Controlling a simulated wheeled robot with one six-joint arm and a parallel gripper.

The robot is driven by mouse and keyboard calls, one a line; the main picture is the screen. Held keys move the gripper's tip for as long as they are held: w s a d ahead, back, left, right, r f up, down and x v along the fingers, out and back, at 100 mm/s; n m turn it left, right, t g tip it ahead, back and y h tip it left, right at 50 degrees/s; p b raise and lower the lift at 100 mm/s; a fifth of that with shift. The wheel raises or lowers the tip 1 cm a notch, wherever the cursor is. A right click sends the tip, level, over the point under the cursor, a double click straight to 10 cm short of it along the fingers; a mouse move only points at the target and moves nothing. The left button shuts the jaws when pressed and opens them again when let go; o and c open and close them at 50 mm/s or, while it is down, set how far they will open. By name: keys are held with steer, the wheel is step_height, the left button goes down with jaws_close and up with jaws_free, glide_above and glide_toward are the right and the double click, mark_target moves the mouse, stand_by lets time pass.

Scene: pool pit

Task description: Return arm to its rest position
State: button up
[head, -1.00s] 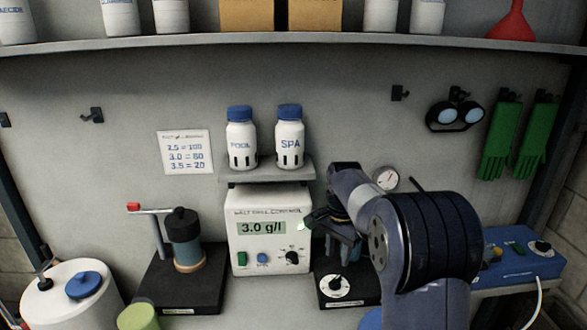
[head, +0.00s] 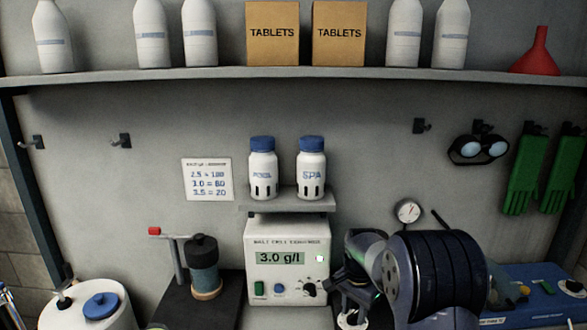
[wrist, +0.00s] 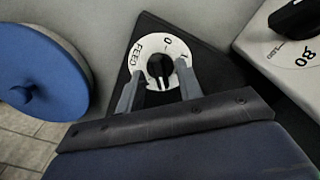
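My gripper (wrist: 158,78) is open in the wrist view, its two grey fingers spread on either side of a black knob on a round white dial (wrist: 141,57). The dial is marked FEED, 0 and 1. The fingers are wider apart than the knob, with a gap visible between them; whether they touch the dial is unclear. In the head view my bent arm stands at the lower right, with the gripper just right of the control box (head: 288,240), which reads 3.0 g/l. My arm partly hides the dial there.
A shelf holding white bottles and tablet boxes (head: 273,33) runs above. POOL (head: 262,170) and SPA (head: 311,170) bottles stand on a small ledge over the box. A gauge (head: 407,211), goggles (head: 478,148) and green gloves (head: 527,170) are on the wall. A blue unit (head: 540,287) lies right of my arm.

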step_height(320, 180, up, 11)
step_height(320, 180, down, 10)
steer(key=shift+f, duration=0.55)
steer(key=n, duration=0.6)
steer(key=n+b, duration=0.1)
steer(key=n, duration=0.4)
steer(key=shift+n, duration=0.4)
steer(key=shift+r, duration=0.1)
